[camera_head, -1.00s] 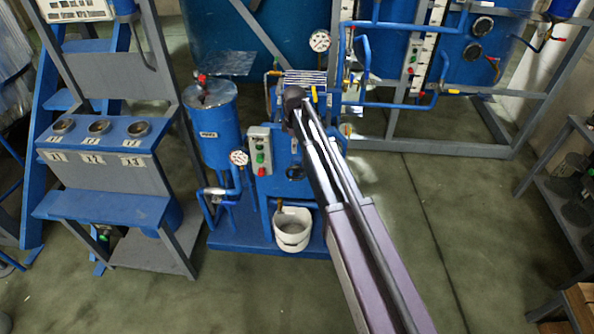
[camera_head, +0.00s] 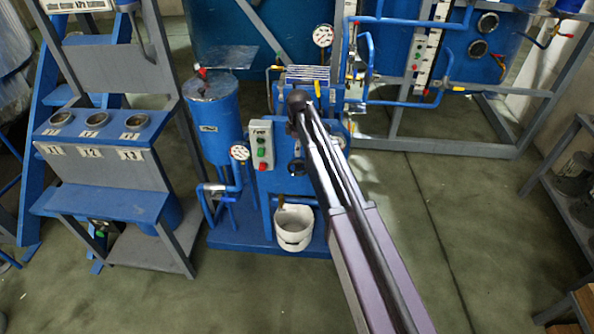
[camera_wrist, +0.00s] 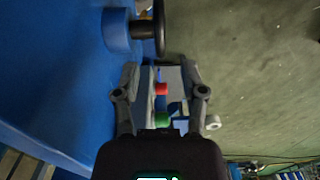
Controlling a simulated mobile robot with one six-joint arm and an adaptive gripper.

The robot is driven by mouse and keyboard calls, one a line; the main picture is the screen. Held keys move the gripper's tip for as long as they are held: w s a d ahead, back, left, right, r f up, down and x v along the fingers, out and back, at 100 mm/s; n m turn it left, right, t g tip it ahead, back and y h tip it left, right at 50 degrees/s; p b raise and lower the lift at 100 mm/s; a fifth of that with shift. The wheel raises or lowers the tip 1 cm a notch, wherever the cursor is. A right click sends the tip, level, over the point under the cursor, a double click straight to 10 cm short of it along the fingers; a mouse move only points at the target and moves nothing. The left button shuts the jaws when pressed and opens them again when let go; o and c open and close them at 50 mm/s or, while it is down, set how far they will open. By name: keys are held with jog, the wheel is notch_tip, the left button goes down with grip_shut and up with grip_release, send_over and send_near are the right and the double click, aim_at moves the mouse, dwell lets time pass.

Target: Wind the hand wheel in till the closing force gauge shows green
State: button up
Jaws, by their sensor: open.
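In the wrist view the hand wheel (camera_wrist: 159,28) is a dark disc seen nearly edge-on, with a blue hub (camera_wrist: 117,31) against a blue surface. My gripper (camera_wrist: 159,67) is open and empty, its fingertips just below the wheel in the picture and apart from it. In the head view a dark round part (camera_head: 296,168), seemingly the wheel, shows beside my arm on the blue press. My arm hides my gripper there. White dial gauges show at the top (camera_head: 323,36) and left (camera_head: 240,153); which one reads closing force, and its colour, I cannot tell.
A grey button box (camera_head: 261,146) is left of my arm; its red button (camera_wrist: 161,89) shows between my fingers. A white bucket (camera_head: 293,238) stands on the blue base. A blue tank (camera_head: 216,125) stands left. A stand with three cups (camera_head: 95,133) is further left.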

jog(key=b, duration=0.9)
send_near(298, 176)
jog(key=shift+w+f, duration=0.2)
jog(key=shift+f, duration=1.2)
jog(key=shift+w+f, duration=0.15)
jog(key=shift+f, duration=1.2)
grip_shut()
